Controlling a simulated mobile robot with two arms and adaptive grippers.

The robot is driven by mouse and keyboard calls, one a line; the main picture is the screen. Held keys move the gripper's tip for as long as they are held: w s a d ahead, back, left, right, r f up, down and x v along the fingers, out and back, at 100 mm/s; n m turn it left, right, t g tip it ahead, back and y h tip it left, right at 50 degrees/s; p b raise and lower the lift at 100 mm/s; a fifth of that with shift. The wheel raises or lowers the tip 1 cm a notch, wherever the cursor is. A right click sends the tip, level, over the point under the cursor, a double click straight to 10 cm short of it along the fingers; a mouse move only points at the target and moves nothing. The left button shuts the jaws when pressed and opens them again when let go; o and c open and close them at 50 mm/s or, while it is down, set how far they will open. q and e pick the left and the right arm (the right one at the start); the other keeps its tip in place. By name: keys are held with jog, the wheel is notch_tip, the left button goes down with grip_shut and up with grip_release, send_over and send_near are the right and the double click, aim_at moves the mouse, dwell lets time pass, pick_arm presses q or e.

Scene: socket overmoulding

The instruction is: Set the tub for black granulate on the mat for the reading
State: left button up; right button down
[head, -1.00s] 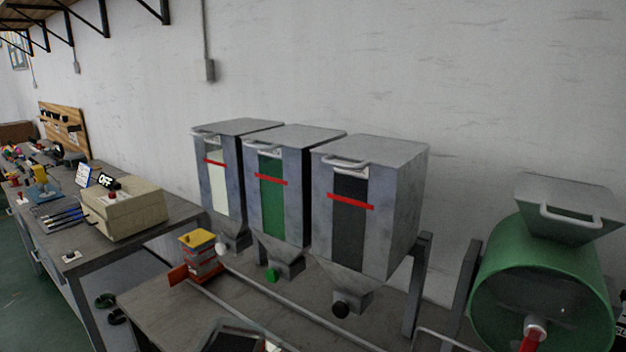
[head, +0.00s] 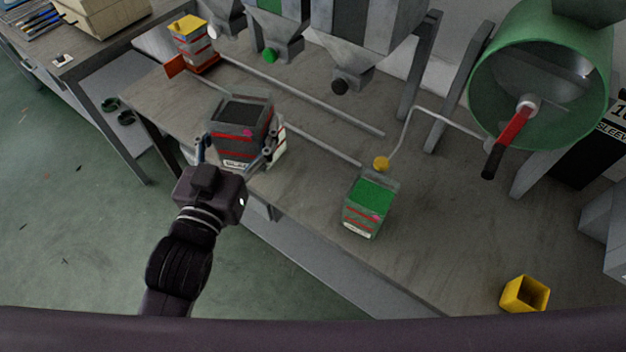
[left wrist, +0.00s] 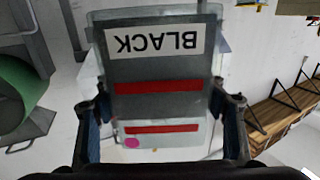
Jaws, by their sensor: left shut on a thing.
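The tub for black granulate (head: 243,130) is a clear box with dark contents, red bands and a pink dot. In the left wrist view its label (left wrist: 155,41) reads BLACK, upside down. My left gripper (head: 236,152) is shut on the tub, with one finger on each side; both fingers also show in the left wrist view (left wrist: 160,125). The tub is upright at the front edge of the bench; I cannot tell whether it touches the top. A pale object partly shows behind its right side. I cannot make out the mat. My right gripper is not in view.
A green-filled tub (head: 368,208) stands on the bench (head: 455,235) to the right. A yellow open container (head: 524,294) is at lower right. Hoppers with knobs and a green drum (head: 590,100) line the back. Rails cross the bench.

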pick_arm(q)
jog(key=w+d+m+g+h, duration=0.3)
jog(key=w+d+m+h, duration=0.2)
jog(key=d, duration=0.7)
jog(key=shift+r+m+g+h, duration=0.3)
jog(key=shift+g+h, duration=0.1)
jog(key=shift+h, duration=1)
jog(key=shift+s+d, duration=0.1)
notch_tip(320, 180, down, 20)
jog(key=shift+r+p, duration=0.2)
jog(key=shift+p, duration=0.15)
jog(key=shift+f, duration=0.25)
jog(key=o, duration=1.6)
jog(key=shift+o, duration=0.2)
jog(key=shift+f+b, duration=0.1)
jog(key=shift+b, duration=0.2)
